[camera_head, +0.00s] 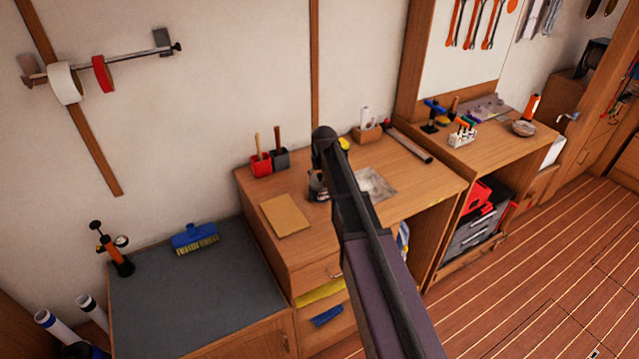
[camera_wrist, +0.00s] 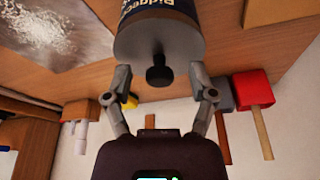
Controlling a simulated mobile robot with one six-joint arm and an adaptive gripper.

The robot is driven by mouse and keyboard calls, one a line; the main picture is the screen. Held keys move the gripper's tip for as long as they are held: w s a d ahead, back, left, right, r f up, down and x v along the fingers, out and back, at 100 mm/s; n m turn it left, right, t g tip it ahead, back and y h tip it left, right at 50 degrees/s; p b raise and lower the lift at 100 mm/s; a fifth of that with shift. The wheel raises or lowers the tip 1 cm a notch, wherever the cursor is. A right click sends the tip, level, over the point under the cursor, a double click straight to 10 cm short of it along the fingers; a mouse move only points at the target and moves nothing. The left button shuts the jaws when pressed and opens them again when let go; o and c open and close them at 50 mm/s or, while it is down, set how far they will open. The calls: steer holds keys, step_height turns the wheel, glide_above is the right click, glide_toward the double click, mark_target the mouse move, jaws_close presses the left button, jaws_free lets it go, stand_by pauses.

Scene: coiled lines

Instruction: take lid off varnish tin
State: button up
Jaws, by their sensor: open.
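The varnish tin (camera_wrist: 157,18) stands on the wooden bench, with a dark label partly cut off at the top of the wrist view. Its pale grey lid (camera_wrist: 132,48) faces me and carries a black knob (camera_wrist: 158,74). My gripper (camera_wrist: 160,77) is open, with one finger on each side of the knob and visible gaps on both sides. The fingertips are near the lid's edge; I cannot tell whether they touch it. In the head view the tin (camera_head: 315,186) is partly hidden behind my arm, and my fingers are hidden there.
A red pot (camera_head: 261,164) and a grey pot (camera_head: 279,158) with brushes stand behind the tin. A brown sheet (camera_head: 285,215) lies at front left, and a pale speckled sheet (camera_head: 377,184) lies to the right. A wooden block (camera_head: 367,133) stands at the back.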

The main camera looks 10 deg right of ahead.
mark_target(320, 175)
stand_by(0.4)
steer(key=c, duration=1)
steer(key=shift+r, duration=0.15)
step_height(320, 175, up, 3)
steer(key=p, duration=0.3)
steer(key=shift+r, duration=0.15)
steer(key=s, duration=0.5)
steer(key=s+r+p, duration=0.1)
steer(key=s, duration=0.4)
steer(key=s+d+p, duration=0.1)
steer(key=s, duration=0.5)
steer(key=shift+r, duration=0.25)
